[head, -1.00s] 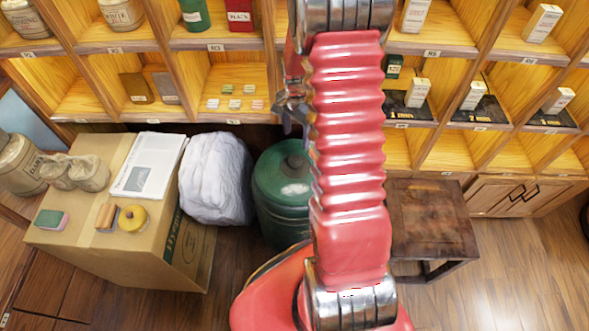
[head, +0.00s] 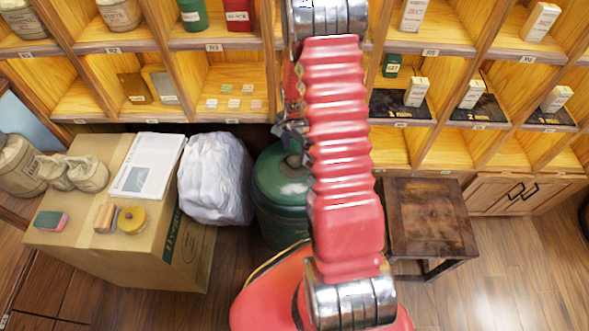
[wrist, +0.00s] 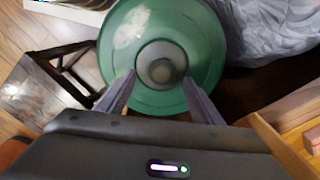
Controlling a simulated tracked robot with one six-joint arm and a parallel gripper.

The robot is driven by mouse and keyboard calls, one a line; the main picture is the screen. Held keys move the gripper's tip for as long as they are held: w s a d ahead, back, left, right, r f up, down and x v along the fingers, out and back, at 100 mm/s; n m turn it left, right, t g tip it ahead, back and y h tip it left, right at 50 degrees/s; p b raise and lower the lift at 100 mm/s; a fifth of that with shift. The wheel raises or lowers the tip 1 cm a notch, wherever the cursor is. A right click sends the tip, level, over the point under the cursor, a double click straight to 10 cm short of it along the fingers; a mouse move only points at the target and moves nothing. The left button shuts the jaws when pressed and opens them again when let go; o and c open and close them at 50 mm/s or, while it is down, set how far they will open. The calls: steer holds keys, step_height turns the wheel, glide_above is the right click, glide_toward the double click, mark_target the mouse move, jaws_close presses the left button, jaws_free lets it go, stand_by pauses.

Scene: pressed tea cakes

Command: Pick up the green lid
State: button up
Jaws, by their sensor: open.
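The green lid (head: 278,180) sits on top of a green canister (head: 275,222) on the floor, partly hidden behind my arm in the head view. In the wrist view the round lid (wrist: 117,60) is seen from above, with a pale worn patch and a raised knob (wrist: 160,66) at its centre. My gripper (wrist: 159,80) is open, its two fingers apart on either side of the knob's near edge. It holds nothing. Any gap in height between fingertips and lid is hard to judge. In the head view my gripper (head: 291,132) is mostly hidden beside the arm.
A white wrapped bundle (head: 214,180) stands close left of the canister, with a cardboard box (head: 130,250) beyond it. A dark wooden stool (head: 430,215) stands to the right. Wooden shelves (head: 330,120) run behind. Bare floor (head: 510,260) lies at the right.

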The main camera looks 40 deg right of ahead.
mark_target(294, 157)
steer(key=shift+f, duration=0.1)
steer(key=shift+w+f, duration=0.2)
steer(key=shift+f, duration=2.25)
steer(key=shift+c, duration=0.5)
jaws_close()
